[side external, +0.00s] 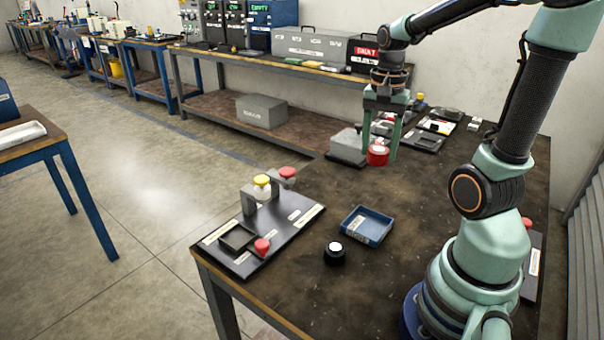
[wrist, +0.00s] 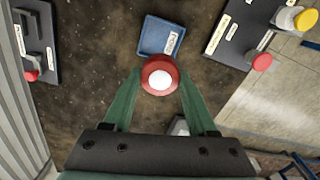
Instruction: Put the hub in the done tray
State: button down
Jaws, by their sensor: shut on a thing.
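A round red piece with a white top, which looks like the hub (side external: 378,157), is between the fingertips of my gripper (side external: 381,148). The wrist view also shows the hub (wrist: 160,76) from above, with the green fingers of my gripper (wrist: 160,84) shut on its sides. It looks held above the table, beside a grey block. A small blue open tray (side external: 367,226) with a white label, which looks like the done tray, lies nearer the table's front. This tray (wrist: 160,37) is also ahead of the hub in the wrist view and looks empty.
A black puck with a white top (side external: 334,255) stands near the tray. A dark fixture plate (side external: 283,228) with red and yellow caps lies at the left. The grey block (side external: 346,148) stands left of my gripper. Bare tabletop lies between the hub and tray.

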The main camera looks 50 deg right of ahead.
aim_at(367, 227)
notch_tip(367, 227, down, 19)
jog(key=shift+r, duration=0.15)
dwell(0.4)
jog(key=shift+c, duration=2.4)
grip_release()
notch_tip(367, 227, up, 12)
jog(key=w+a+r+n+t, duration=0.1)
jog(key=a+r+n+t, duration=0.1)
jog(key=a+r+n, duration=0.3)
jog(key=w+a+r+n+t, duration=0.2)
jog(key=a+r+n, duration=0.4)
jog(key=a+n, duration=0.4)
jog(key=shift+w+a+r+t, duration=0.25)
jog(key=shift+a+t, duration=0.4)
jog(key=shift+t, duration=0.15)
